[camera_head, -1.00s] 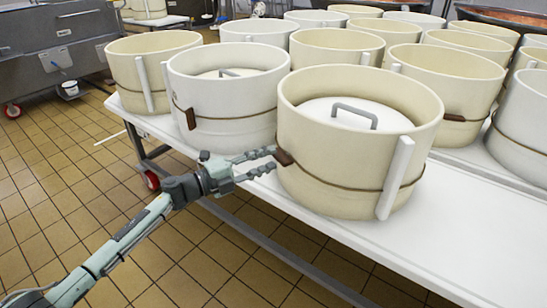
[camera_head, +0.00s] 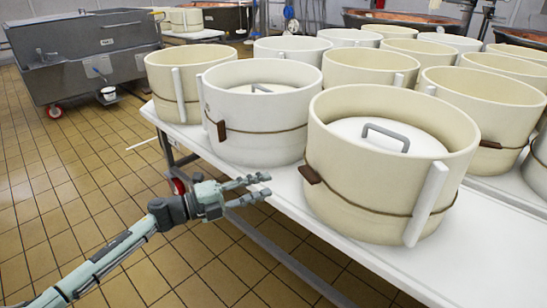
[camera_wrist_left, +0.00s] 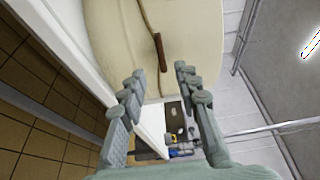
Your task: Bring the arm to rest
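My left gripper (camera_head: 266,185) is open and empty in front of the white table's (camera_head: 290,193) edge. Its fingers point right, toward a large cream tub (camera_head: 345,205), and stay clear of it. The tub is upright, with a brown cord around it and a brown tab (camera_head: 309,174) on its left side. A pale lid with a grey handle (camera_head: 385,136) sits inside it. In the left wrist view, the two fingers (camera_wrist_left: 159,72) stand apart, with a tub wall (camera_wrist_left: 120,35) and a brown tab (camera_wrist_left: 161,52) beyond them. My right gripper is not in view.
Several more tubs (camera_head: 256,135) crowd the table behind. A grey metal vat (camera_head: 90,60) on wheels stands at the back left. The tiled floor (camera_head: 90,180) left of the table is open.

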